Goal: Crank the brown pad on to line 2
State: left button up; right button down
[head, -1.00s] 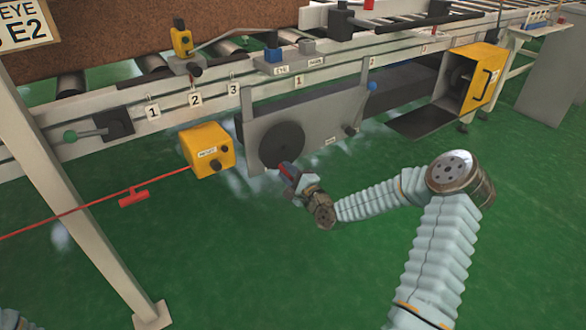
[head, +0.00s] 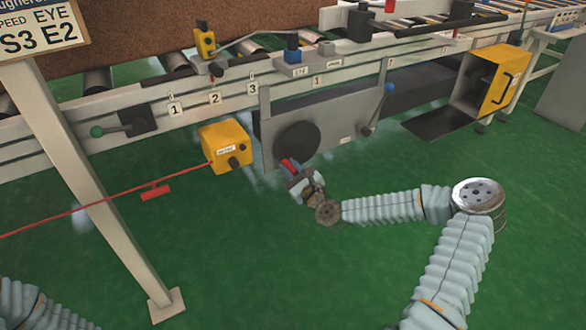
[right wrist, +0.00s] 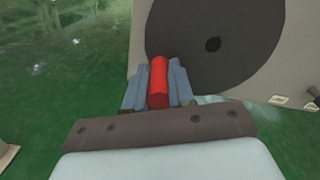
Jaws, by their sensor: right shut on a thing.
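The brown pad (head: 130,30) lies on the rollers at the upper left of the head view, cut off by the frame's top. Number tags 1, 2 (head: 215,98) and 3 hang on the rail below it. The crank is a dark disc (head: 297,142) on a grey panel, with a red handle (head: 288,165) at its lower left rim. My right gripper (head: 292,172) is shut on this handle. In the right wrist view the red handle (right wrist: 158,80) stands between both fingers, before the disc (right wrist: 225,35). My left gripper is out of view; only part of my left arm shows.
A yellow box (head: 224,147) with a red pull cord (head: 110,205) is left of the crank. A post (head: 95,180) stands in front at the left. A yellow-cased unit (head: 490,78) is at the right.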

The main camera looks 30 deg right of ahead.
jog(key=shift+a+r+m, duration=0.1)
jog(key=shift+a+m, duration=0.1)
jog(key=shift+m, duration=0.1)
dwell(0.4)
jog(key=c, duration=1)
grip_release()
jog(key=s, duration=0.9)
jog(key=s+d+p, duration=0.1)
jog(key=s, duration=0.3)
jog(key=shift+s+d, duration=0.1)
jog(key=shift+s, duration=0.3)
